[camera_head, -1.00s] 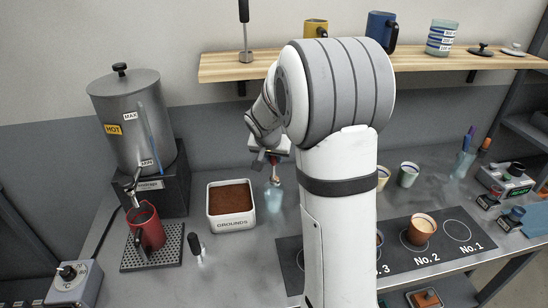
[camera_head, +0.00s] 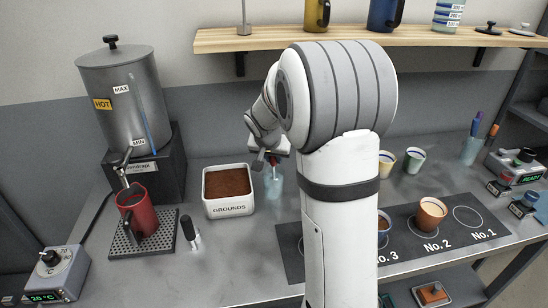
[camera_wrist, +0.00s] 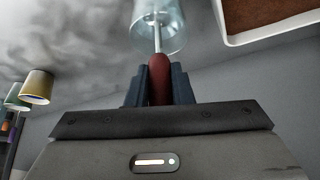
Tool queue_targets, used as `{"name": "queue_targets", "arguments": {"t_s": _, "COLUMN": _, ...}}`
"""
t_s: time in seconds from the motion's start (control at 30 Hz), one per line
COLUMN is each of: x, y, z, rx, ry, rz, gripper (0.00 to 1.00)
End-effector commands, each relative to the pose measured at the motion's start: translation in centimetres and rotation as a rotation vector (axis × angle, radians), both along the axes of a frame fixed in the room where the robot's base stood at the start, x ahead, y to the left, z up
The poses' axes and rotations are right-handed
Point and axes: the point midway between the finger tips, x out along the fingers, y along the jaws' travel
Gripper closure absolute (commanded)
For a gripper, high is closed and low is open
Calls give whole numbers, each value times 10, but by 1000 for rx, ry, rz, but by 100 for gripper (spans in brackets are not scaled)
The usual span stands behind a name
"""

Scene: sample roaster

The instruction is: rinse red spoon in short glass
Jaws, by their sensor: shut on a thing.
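In the wrist view my gripper (camera_wrist: 160,85) is shut on the red handle of the red spoon (camera_wrist: 158,67). The spoon's thin metal stem runs into a clear, bluish short glass (camera_wrist: 170,25). The spoon's bowl end is hard to make out. In the head view my gripper (camera_head: 272,158) hangs just above the short glass (camera_head: 273,185), beside the grounds box. My arm hides part of the counter behind it.
The white GROUNDS box (camera_head: 228,208) stands close to the left of the glass. A red pitcher (camera_head: 138,212) sits on a drip tray under the hot-water urn (camera_head: 120,100). Two pale cups (camera_head: 414,160) stand behind my arm. A wooden shelf (camera_head: 290,38) hangs above.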

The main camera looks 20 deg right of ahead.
Motion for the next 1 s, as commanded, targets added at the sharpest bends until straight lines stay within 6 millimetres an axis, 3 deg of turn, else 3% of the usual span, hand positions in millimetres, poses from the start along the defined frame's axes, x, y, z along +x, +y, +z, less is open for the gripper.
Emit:
{"name": "queue_targets", "arguments": {"t_s": 0.63, "x": 0, "y": 1, "z": 8, "rx": 0, "ry": -3, "rz": 1, "gripper": 100}}
{"name": "queue_targets", "arguments": {"t_s": 1.0, "x": 0, "y": 0, "z": -1, "rx": 0, "ry": -1, "rz": 0, "gripper": 100}}
